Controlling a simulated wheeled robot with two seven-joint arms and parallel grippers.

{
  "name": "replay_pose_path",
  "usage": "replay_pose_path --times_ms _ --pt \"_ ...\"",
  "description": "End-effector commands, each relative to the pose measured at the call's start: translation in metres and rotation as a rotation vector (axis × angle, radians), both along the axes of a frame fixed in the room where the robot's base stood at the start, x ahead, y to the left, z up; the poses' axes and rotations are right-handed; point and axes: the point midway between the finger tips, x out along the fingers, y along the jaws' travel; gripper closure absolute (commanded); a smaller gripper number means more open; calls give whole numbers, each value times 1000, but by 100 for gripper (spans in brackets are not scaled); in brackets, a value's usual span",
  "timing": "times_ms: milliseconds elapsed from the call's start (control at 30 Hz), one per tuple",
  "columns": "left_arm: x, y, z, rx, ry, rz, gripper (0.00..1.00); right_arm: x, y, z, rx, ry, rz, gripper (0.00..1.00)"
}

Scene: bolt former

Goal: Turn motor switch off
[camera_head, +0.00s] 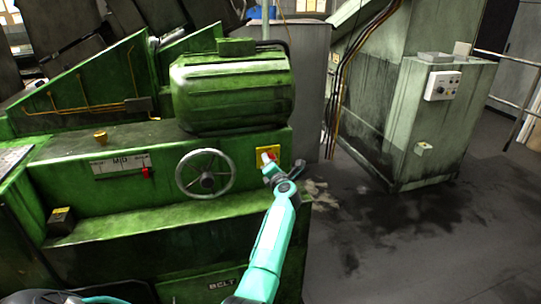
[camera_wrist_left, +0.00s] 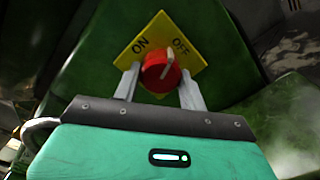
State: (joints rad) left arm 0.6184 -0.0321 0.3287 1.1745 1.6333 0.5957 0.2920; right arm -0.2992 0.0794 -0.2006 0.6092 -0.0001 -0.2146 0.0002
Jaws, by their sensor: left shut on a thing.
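The motor switch is a red round knob (camera_wrist_left: 160,73) on a yellow plate (camera_wrist_left: 186,50) marked ON at left and OFF at right. In the left wrist view the knob's pale pointer line tilts up and to the right, toward the OFF side. My left gripper (camera_wrist_left: 160,82) has one finger on each side of the knob and is shut on it. In the head view the yellow plate (camera_head: 267,156) is on the green machine's front, right of the handwheel, with my left gripper (camera_head: 269,168) at it. My right gripper is not in view.
The green machine (camera_head: 110,220) carries a large motor (camera_head: 232,92) above the switch and a grey handwheel (camera_head: 204,174) left of it. A grey-green cabinet (camera_head: 440,130) with a control box (camera_head: 442,86) stands to the right. The dark floor (camera_head: 400,240) between is clear.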

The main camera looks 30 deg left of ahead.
Motion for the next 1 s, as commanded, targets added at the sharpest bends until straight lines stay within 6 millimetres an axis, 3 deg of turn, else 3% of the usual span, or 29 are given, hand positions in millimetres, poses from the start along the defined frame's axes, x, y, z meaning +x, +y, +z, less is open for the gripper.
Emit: replay_pose_path --times_ms 33,100,400,1000 --pt "0 -1 4 24 36 -1 81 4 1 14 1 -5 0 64" --pt "0 -1 4 60 79 -1 81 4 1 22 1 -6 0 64" --pt "0 -1 2 185 221 -2 81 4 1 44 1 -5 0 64" --pt "0 -1 -1 247 292 -1 81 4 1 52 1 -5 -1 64"
